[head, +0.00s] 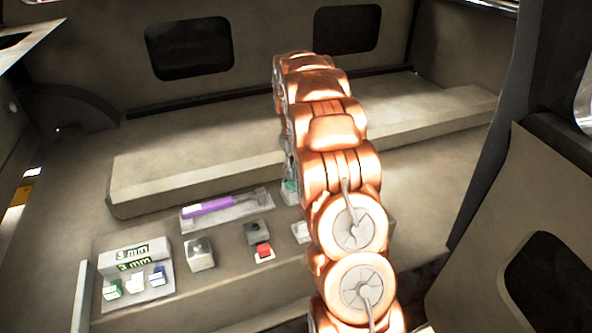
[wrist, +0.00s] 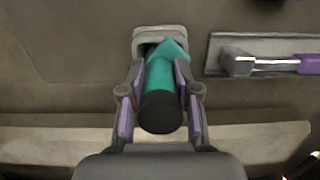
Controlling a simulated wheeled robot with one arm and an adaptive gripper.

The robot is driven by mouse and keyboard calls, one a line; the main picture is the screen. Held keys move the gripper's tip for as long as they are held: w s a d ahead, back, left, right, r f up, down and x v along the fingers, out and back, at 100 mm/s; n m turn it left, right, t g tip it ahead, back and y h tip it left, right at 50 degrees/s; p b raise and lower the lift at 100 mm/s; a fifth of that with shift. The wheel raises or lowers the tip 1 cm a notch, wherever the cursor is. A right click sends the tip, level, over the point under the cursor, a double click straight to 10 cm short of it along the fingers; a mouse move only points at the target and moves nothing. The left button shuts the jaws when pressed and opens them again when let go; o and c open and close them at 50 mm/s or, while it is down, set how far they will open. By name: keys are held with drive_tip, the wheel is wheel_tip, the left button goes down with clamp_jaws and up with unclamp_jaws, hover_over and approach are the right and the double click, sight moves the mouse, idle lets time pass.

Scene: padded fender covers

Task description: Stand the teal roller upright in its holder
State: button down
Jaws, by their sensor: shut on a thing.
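The teal roller (wrist: 160,78) is between the finger pads of my gripper (wrist: 158,104) in the wrist view. Its black end (wrist: 160,112) points toward the camera. Its teal far end is at the mouth of a grey holder (wrist: 159,31). I cannot tell how deep the end sits or whether the roller is fully upright. In the head view a bit of teal roller (head: 290,186) shows beside my copper arm, which hides my gripper and most of the holder.
A tray with a purple-handled tool (head: 208,206) lies close to the holder; its tray also shows in the wrist view (wrist: 216,61). A red button (head: 263,250), a grey box (head: 199,255) and a "3 mm" block rack (head: 137,268) stand on the bench. A raised ledge (head: 200,175) runs behind.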

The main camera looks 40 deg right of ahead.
drive_tip(key=c, duration=0.7)
unclamp_jaws()
drive_tip(key=shift+c, duration=0.2)
drive_tip(key=o, duration=0.5)
drive_tip(key=shift+o, duration=0.2)
drive_tip(key=shift+r, duration=0.1)
drive_tip(key=shift+r+p, duration=0.7)
drive_tip(key=shift+r, duration=3.15)
